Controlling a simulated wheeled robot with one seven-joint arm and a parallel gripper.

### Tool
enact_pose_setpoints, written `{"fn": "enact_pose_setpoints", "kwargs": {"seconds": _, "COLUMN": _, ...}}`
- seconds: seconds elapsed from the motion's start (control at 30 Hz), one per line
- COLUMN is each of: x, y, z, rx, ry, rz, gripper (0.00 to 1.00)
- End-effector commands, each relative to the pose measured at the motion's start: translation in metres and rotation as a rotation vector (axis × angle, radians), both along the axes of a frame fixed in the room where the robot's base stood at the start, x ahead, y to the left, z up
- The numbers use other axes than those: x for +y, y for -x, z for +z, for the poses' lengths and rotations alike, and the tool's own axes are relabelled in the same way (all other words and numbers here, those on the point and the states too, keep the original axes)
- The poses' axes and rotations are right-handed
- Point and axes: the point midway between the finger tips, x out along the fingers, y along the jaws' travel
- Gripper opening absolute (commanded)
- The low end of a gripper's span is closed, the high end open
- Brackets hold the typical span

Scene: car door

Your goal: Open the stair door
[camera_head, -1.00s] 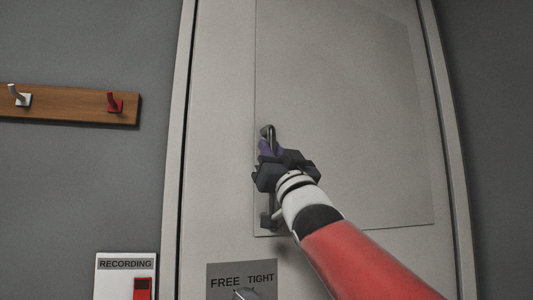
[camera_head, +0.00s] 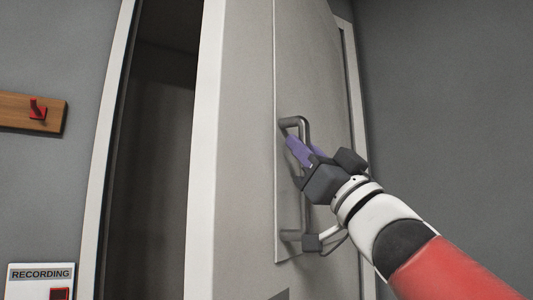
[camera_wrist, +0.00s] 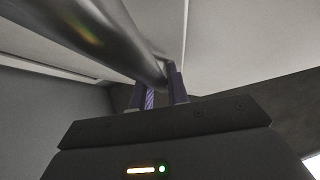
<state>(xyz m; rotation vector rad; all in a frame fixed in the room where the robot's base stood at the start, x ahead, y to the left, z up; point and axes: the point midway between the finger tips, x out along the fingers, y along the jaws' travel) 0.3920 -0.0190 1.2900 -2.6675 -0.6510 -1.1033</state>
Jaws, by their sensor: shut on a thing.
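The grey door (camera_head: 245,130) stands partly open, its left edge well away from the frame. A vertical metal pull handle (camera_head: 296,124) is fixed to a panel on the door. My gripper (camera_head: 298,150) is at the upper part of the handle, with its purple fingers shut on the bar. In the wrist view, the handle bar (camera_wrist: 100,35) runs from the upper left to the purple fingertips (camera_wrist: 160,90). The finger contact on the bar is partly hidden.
A dark opening (camera_head: 155,150) shows between the door and its white frame (camera_head: 107,150). A wooden rack (camera_head: 15,112) with a red hook is on the left wall. Below it is a RECORDING sign (camera_head: 40,273). Grey wall (camera_head: 440,100) stands to the right.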

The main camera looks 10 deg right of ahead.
Motion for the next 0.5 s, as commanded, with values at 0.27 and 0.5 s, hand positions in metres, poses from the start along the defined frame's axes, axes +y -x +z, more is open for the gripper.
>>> {"fn": "enact_pose_setpoints", "kwargs": {"seconds": 0.27, "x": -0.0034, "y": 0.0014, "z": 0.0010, "rx": 0.000, "ry": -0.003, "rz": -0.004, "gripper": 0.00}}
{"fn": "enact_pose_setpoints", "kwargs": {"seconds": 0.5, "x": -0.0032, "y": 0.0013, "z": 0.0011, "rx": -0.001, "ry": -0.002, "rz": -0.004, "gripper": 0.33}}
